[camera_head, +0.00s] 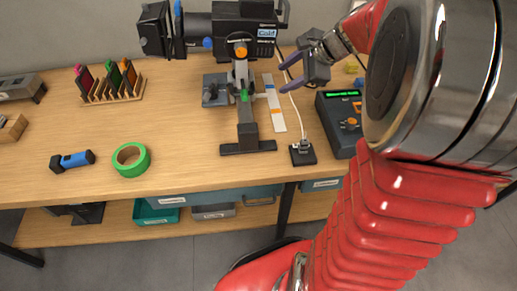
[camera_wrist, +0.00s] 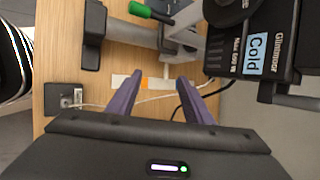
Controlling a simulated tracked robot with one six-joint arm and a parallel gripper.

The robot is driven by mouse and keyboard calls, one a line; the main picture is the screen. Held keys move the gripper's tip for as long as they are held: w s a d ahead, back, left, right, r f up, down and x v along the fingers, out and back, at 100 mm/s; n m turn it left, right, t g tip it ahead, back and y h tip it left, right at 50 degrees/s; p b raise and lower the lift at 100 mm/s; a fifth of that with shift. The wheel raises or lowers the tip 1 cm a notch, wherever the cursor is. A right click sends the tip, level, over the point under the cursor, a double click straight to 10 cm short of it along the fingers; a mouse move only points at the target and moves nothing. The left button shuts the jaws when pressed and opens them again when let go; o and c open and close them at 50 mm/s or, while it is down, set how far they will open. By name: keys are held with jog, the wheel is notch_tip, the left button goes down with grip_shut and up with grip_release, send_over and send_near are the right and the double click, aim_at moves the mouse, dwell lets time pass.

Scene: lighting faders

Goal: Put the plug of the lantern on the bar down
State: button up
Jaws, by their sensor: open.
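The lantern (camera_head: 225,27) is a black spotlight with a blue "Cold" label, mounted on a grey stand. It also shows at the upper right of the wrist view (camera_wrist: 262,50). Its white cable (camera_head: 291,105) runs down to a small grey plug (camera_head: 305,145), which sits at a black socket block (camera_head: 303,157) on the table. My gripper (camera_head: 284,76) is open and empty, right of the stand and away from the plug. In the wrist view its fingers (camera_wrist: 160,76) reach over the cable.
A console (camera_head: 341,120) with a green display stands right of the socket. A white strip with coloured marks (camera_head: 274,103) lies beside the stand base (camera_head: 248,147). Green tape (camera_head: 131,160), a blue torch (camera_head: 73,161) and a rack of coloured gels (camera_head: 108,82) lie left. The front middle is clear.

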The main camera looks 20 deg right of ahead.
jog(key=s+a+r+n+g+h, duration=0.1)
jog(key=s+a+n+h, duration=0.2)
jog(key=s+a+n, duration=1.5)
jog(key=s+n, duration=0.3)
jog(key=s, duration=0.1)
jog(key=shift+a+r+g, duration=0.15)
jog(key=shift+a+g, duration=0.05)
jog(key=shift+g, duration=0.1)
